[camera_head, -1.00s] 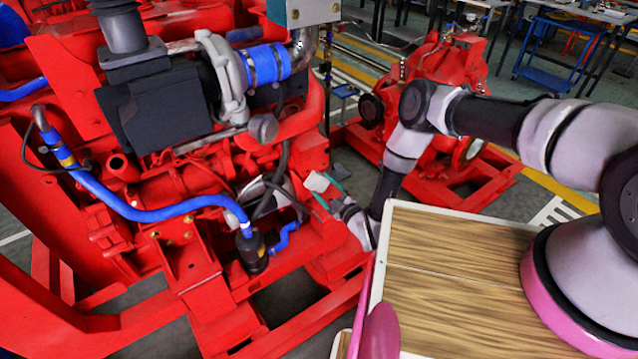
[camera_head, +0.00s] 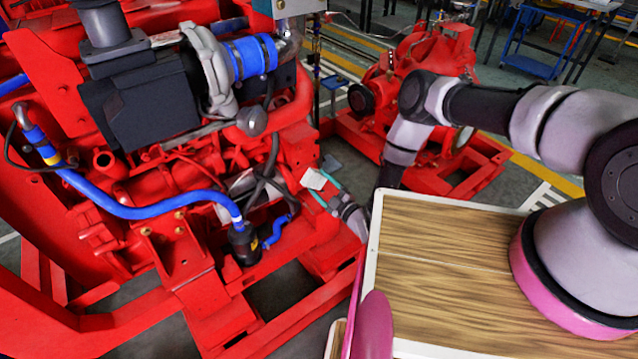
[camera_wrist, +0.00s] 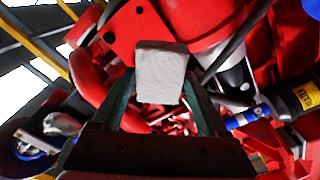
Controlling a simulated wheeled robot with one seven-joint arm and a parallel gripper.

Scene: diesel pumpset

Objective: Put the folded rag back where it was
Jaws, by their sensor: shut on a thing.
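The folded rag (camera_wrist: 162,72) is a pale grey, flat block held between the two green fingers of my gripper (camera_wrist: 163,95) in the wrist view. In the head view the rag (camera_head: 313,179) is a small whitish patch at the end of my gripper (camera_head: 322,190), beside the right side of the red diesel engine (camera_head: 180,180). The gripper is shut on the rag. The rag appears held up in front of the engine; I cannot tell whether it touches any surface. The place where it was before cannot be made out.
A blue hose (camera_head: 150,212) and dark cables (camera_head: 268,165) run along the engine near my gripper. A red pump (camera_head: 425,75) on a red frame stands behind my arm. A blue trolley (camera_head: 535,45) is far off at the upper right.

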